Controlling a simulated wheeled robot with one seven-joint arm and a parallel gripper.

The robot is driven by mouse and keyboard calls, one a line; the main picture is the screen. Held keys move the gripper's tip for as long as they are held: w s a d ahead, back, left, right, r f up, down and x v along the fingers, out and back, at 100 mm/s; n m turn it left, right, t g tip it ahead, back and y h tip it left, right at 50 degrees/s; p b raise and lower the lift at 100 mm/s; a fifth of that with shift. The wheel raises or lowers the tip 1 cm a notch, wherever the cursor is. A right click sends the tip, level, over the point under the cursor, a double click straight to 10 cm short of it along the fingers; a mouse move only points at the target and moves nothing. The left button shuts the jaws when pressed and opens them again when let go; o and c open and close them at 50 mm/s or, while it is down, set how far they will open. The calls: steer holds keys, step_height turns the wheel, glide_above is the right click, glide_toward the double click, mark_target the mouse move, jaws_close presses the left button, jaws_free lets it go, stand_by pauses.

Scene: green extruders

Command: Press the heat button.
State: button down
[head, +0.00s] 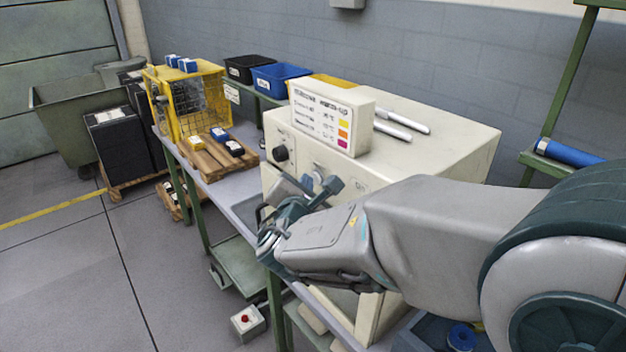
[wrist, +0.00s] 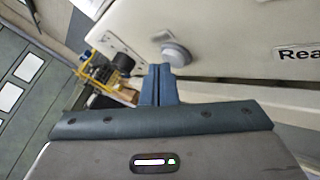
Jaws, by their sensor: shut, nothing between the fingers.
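A beige machine (head: 440,130) stands on the bench, its front panel facing my arm. In the wrist view its panel (wrist: 225,40) bears a round grey button (wrist: 176,53) and a black knob (wrist: 123,64). The knob also shows in the head view (head: 281,154). My gripper (wrist: 161,68) is shut and empty, with its blue-grey fingertips very close to the grey button. I cannot tell if they touch it. No heat label is readable by the button. In the head view my gripper (head: 330,187) is in front of the panel and my wrist hides its lower part.
A white box (head: 332,115) with a coloured chart and metal rods (head: 400,125) lie on the machine. A yellow cage (head: 190,100) and a wooden pallet (head: 215,155) stand on the bench to the left. A red-button box (head: 247,322) is low down.

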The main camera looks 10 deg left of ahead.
steer(key=shift+f, duration=0.3)
steer(key=s+a, duration=0.4)
steer(key=shift+s+f+b, duration=0.15)
steer(key=shift+s+b, duration=0.15)
stand_by(0.3)
